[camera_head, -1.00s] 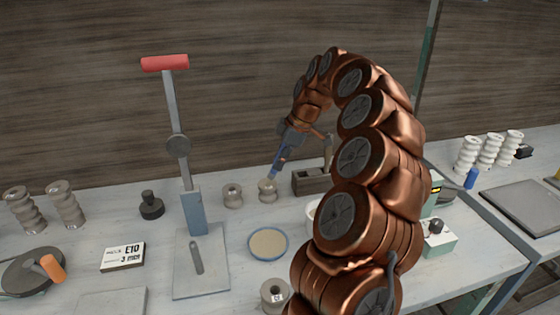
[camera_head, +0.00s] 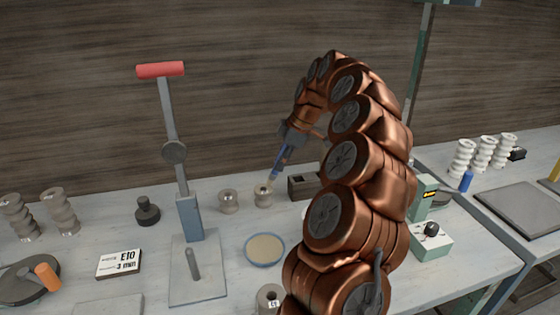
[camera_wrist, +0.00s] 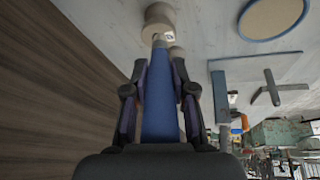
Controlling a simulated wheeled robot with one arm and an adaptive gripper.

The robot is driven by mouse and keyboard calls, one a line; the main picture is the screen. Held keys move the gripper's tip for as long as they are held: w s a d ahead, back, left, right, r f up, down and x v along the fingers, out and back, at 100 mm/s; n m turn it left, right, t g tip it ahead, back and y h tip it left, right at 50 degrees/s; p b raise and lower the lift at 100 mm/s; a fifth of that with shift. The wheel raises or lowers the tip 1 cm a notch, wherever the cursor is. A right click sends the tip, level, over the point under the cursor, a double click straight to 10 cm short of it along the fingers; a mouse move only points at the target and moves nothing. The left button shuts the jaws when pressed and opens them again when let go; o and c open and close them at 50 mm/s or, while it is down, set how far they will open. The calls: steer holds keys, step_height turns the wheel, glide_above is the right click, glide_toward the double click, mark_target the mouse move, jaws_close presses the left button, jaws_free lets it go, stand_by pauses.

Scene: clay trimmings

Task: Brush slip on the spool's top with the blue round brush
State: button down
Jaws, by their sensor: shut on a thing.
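My gripper (camera_head: 288,142) is shut on the blue round brush (camera_head: 281,160), which slants down with its bristle end lowest. In the wrist view my gripper (camera_wrist: 160,72) holds the blue handle (camera_wrist: 160,115) between both fingers. The bristle end is at the top of a grey-brown spool (camera_head: 263,196); I cannot tell whether it touches. This spool (camera_wrist: 159,17) also shows just past the brush tip in the wrist view. A similar spool (camera_head: 229,202) stands to its left. A shallow blue-rimmed dish (camera_head: 264,250) of beige slip sits nearer the front.
A lever press with a red handle (camera_head: 160,70) stands left of the spools. A dark box (camera_head: 303,187) stands right of them. A labelled spool (camera_head: 269,299) is at the front. A green device (camera_head: 431,240) stands right of my arm, which hides part of the bench.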

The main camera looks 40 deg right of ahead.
steer(key=shift+f+b, duration=0.35)
steer(key=shift+f, duration=0.1)
stand_by(0.9)
steer(key=shift+r, duration=0.45)
steer(key=shift+r+p, duration=1.1)
steer(key=shift+r, duration=1.8)
